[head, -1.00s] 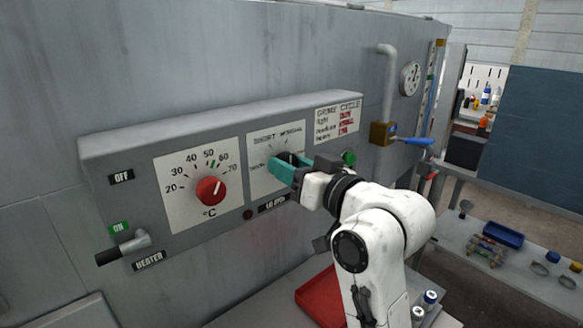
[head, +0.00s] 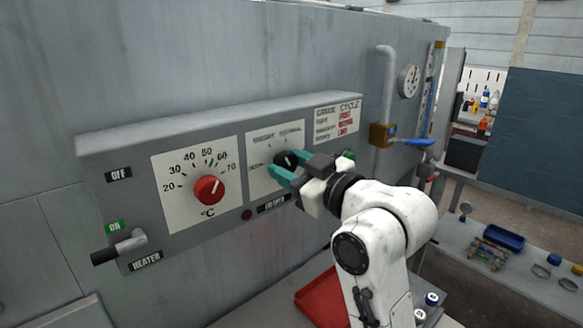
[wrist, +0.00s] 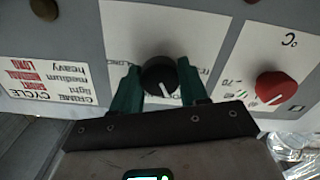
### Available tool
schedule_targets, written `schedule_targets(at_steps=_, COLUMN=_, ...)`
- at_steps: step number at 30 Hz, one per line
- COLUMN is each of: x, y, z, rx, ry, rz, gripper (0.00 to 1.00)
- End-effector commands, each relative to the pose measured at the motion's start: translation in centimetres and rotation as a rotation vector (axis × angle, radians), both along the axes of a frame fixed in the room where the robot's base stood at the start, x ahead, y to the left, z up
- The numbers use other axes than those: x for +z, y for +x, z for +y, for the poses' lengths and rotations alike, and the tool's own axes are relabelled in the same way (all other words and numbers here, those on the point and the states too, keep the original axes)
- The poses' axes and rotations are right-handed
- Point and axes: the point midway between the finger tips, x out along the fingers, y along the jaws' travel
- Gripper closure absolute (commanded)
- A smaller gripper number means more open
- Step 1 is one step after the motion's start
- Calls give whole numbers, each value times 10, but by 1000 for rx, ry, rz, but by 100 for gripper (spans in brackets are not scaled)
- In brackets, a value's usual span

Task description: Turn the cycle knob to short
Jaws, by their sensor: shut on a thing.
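The cycle knob (head: 287,159) is black and round, on a white dial plate (head: 262,150) in the middle of the grey control panel (head: 130,190). Printed words and tick marks arc above it, too small to read surely in the head view. In the wrist view the knob (wrist: 159,78) shows a white pointer line aimed toward my gripper's body; the label it points at is hidden. My gripper (wrist: 158,85) has its teal fingers on either side of the knob and is shut on it. It also shows in the head view (head: 285,170).
A red temperature knob (head: 209,189) sits left of the cycle knob. A heater lever (head: 122,246) is at the panel's lower left. A grime cycle chart (head: 336,124) is at upper right, with a blue-handled valve (head: 412,141) beyond. A red tray (head: 318,300) lies below.

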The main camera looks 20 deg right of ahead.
Motion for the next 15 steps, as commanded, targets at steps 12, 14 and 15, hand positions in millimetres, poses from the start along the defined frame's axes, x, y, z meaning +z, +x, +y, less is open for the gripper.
schedule_targets(at_steps=12, x=0, y=0, z=0, rx=0, ry=0, rz=1, gripper=47)
schedule_targets(at_steps=14, x=0, y=0, z=0, rx=0, ry=0, rz=1, gripper=41)
schedule_targets(at_steps=15, x=0, y=0, z=0, rx=0, ry=0, rz=1, gripper=37)
